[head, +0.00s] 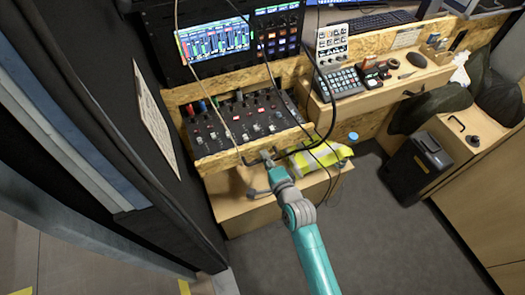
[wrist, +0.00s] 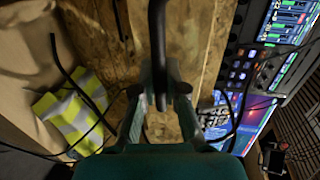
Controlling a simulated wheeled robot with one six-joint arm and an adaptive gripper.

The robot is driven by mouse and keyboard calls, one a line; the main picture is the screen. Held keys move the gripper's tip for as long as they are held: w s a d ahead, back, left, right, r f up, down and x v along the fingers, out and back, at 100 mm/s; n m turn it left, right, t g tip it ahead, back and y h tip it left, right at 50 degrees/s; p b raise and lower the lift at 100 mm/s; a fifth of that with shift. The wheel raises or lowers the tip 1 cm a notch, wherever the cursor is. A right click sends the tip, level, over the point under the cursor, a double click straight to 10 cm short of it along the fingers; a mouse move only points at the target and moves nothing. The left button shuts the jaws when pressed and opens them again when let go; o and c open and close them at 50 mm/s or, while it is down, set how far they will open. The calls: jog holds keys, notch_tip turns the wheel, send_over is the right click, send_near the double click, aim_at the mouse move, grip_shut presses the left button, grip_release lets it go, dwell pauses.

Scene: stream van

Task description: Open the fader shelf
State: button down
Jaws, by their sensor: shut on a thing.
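The fader shelf (head: 285,140) is a chipboard drawer below the screens in the head view. It stands out from under the rack, and the black fader panel (head: 235,125) in it lies open to view. Its black bar handle (wrist: 157,45) runs upright in the wrist view, between my fingers. My gripper (head: 265,160) is at the shelf's front, shut on the handle. In the wrist view my gripper (wrist: 162,90) straddles the bar. In the head view my fingers hide most of the handle.
A yellow and grey hi-vis vest (head: 322,155) lies on a wooden box (head: 240,215) below the shelf. Black cables (head: 325,95) hang across the shelf's right side. A wooden side counter (head: 400,75) stands to the right. The grey floor (head: 385,240) at lower right is clear.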

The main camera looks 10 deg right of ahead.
jog(key=f+v, duration=0.1)
jog(key=v, duration=0.6)
jog(key=shift+s+f, duration=0.2)
jog(key=shift+f, duration=0.15)
jog(key=c, duration=1.2)
grip_release()
jog(key=shift+r, duration=0.1)
jog(key=v, duration=1.2)
